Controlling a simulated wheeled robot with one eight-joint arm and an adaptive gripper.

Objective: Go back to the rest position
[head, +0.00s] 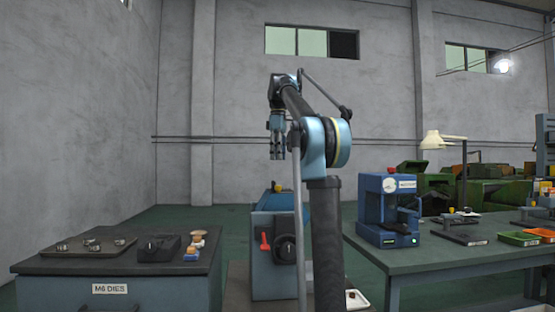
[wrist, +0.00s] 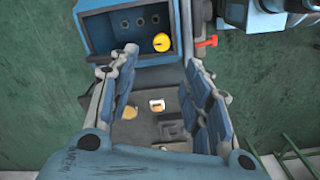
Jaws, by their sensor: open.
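My gripper (head: 277,153) hangs from my raised, folded arm in the head view, fingers pointing down, well above the machines. In the wrist view my gripper (wrist: 163,100) shows its two blue-padded fingers spread wide apart with nothing between them. Below and beyond the fingers, the wrist view shows a blue machine with an open box (wrist: 125,22) and a yellow round part (wrist: 161,42). The same blue machine (head: 272,225) stands on the floor behind my arm in the head view, partly hidden by it.
A cabinet labelled M6 DIES (head: 110,289) at left carries a tray (head: 90,246), a dark block (head: 158,248) and small parts. At right, a long table (head: 440,252) holds a blue press (head: 388,208), a lamp (head: 433,140) and bins (head: 519,239). Air around my gripper is clear.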

